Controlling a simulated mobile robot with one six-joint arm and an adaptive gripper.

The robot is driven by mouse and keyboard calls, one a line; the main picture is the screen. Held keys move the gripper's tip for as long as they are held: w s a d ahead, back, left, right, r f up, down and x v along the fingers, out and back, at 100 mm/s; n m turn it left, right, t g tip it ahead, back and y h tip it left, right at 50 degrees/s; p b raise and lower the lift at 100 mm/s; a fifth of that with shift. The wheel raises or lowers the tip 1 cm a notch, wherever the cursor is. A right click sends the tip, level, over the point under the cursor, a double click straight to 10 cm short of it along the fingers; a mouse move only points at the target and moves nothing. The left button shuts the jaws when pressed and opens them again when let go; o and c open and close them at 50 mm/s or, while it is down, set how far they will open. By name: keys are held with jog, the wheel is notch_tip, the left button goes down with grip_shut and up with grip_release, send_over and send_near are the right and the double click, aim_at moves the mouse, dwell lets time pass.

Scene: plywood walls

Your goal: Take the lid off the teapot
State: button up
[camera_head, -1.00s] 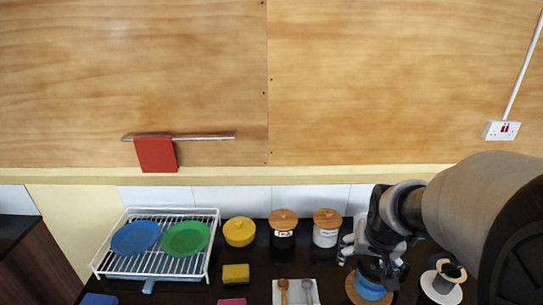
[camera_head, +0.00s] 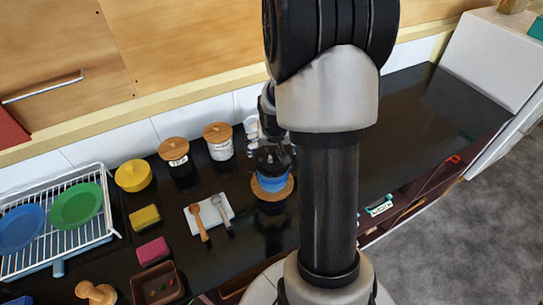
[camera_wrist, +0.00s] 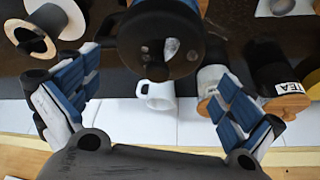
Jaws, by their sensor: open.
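A white mug (camera_wrist: 157,95) stands close by the teapot. White (camera_head: 220,148) and black (camera_head: 181,166) jars with wooden lids stand along the wall. A white tray (camera_head: 225,206) holds two spoons.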

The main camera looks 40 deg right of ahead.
aim_at(273, 151)
jog(key=b+x, duration=0.1)
jog(key=x, duration=0.4)
jog(key=shift+f, duration=0.2)
jog(key=c, duration=0.7)
jog(key=shift+r, duration=0.15)
jog(key=shift+c, duration=0.2)
